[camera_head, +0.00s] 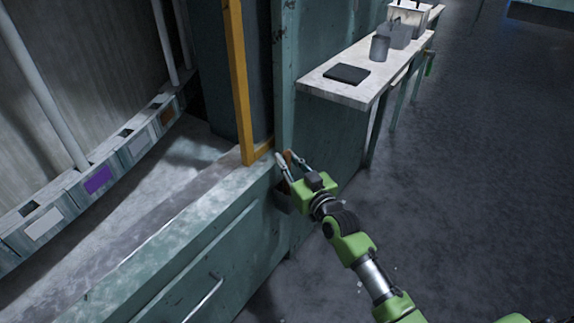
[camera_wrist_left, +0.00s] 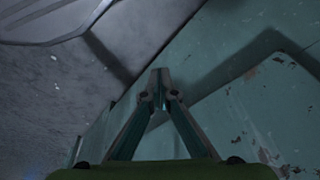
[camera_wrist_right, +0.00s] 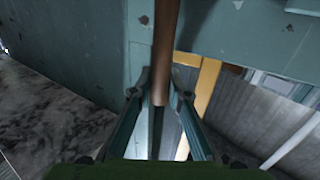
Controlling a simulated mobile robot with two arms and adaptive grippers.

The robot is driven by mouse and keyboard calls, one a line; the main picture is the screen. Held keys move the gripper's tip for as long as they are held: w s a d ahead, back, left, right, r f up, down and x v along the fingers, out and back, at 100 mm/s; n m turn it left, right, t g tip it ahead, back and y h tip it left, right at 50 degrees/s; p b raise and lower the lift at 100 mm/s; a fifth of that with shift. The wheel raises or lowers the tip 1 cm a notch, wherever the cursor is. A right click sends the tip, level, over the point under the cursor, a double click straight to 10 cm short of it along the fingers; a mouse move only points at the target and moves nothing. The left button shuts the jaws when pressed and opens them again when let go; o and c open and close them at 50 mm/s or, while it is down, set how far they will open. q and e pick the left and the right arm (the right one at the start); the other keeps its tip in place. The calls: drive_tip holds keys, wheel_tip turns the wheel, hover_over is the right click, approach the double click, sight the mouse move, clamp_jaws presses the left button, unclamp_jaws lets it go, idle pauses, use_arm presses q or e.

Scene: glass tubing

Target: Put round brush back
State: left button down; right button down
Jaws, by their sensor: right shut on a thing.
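My right gripper (camera_head: 284,158) is at the corner of the teal cabinet, near the foot of the yellow frame. It is shut on a brown rod-like handle (camera_head: 289,157), probably the round brush's. In the right wrist view the handle (camera_wrist_right: 166,45) runs up from between the fingertips (camera_wrist_right: 160,95). No bristles can be made out. My left gripper (camera_wrist_left: 158,78) shows in the left wrist view with its fingertips together, and nothing is seen between them. A small dark box-like thing (camera_head: 281,197) is at the cabinet's side, just below the right gripper.
The yellow frame (camera_head: 240,80) stands close by the right gripper. A pale side shelf (camera_head: 318,86) holds a dark flat pad (camera_head: 347,74), a grey cup (camera_head: 380,48) and containers behind. The floor at right is clear.

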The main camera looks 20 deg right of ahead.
use_arm(q)
drive_tip(key=shift+r, duration=0.5)
use_arm(e)
drive_tip(key=shift+f, duration=0.35)
drive_tip(key=shift+f, duration=0.1)
drive_tip(key=c, duration=1.9)
unclamp_jaws()
use_arm(q)
drive_tip(key=shift+r, duration=0.15)
drive_tip(key=shift+w+r, duration=0.1)
